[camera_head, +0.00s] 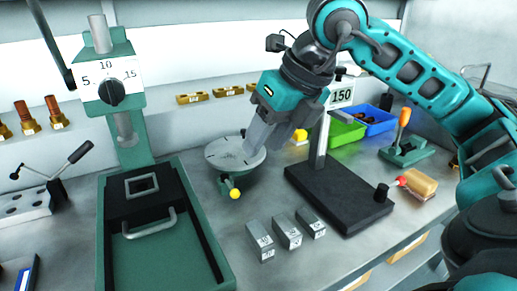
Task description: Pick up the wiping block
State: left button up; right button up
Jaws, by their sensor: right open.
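A tan block with a pale underside (420,184), which looks like the wiping block, lies on the bench at the right, near the front edge. A small red ball shows at its left end; I cannot tell whether it is part of the block. My right gripper (255,146) points down over the round grey turntable (222,155), well left of the block. It is open with nothing seen between its fingers, and its fingers hide part of the turntable. My left gripper is not in view.
A black base with a post (340,197) stands between my right gripper and the block. Several grey metal blocks (287,233) stand in front. A green press (115,110) is at left. Green (345,134) and blue (378,127) bins and a green orange-handled tool (406,150) are behind.

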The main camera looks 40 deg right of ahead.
aim_at(299, 137)
jog(key=k, duration=1)
